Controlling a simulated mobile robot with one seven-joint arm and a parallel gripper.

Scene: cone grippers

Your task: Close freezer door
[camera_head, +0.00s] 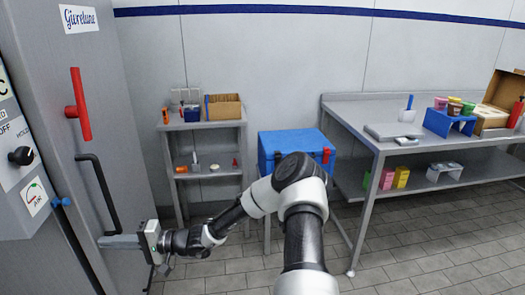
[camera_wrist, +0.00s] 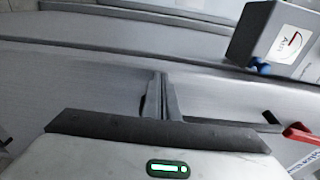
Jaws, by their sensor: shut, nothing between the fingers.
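The grey freezer door (camera_head: 120,130) stands at the left in the head view, with a white name label, a red lever handle (camera_head: 80,105) and a black bar handle (camera_head: 100,190). A dark line runs along its left edge; I cannot tell whether it is fully closed. My gripper (camera_head: 101,241) is shut and empty, its fingers pointing left at the lower door below the bar handle. They look at or very near the door; contact is unclear. In the wrist view, my shut fingers (camera_wrist: 158,78) stand before the grey door surface (camera_wrist: 70,90), and the red handle (camera_wrist: 300,133) shows at right.
A control panel (camera_head: 22,160) with a black knob and gauge lies left of the door. A small shelf stand (camera_head: 212,124), a blue cooler box (camera_head: 270,152) and a steel table (camera_head: 360,115) with small goods stand along the wall. Tiled floor is clear at right.

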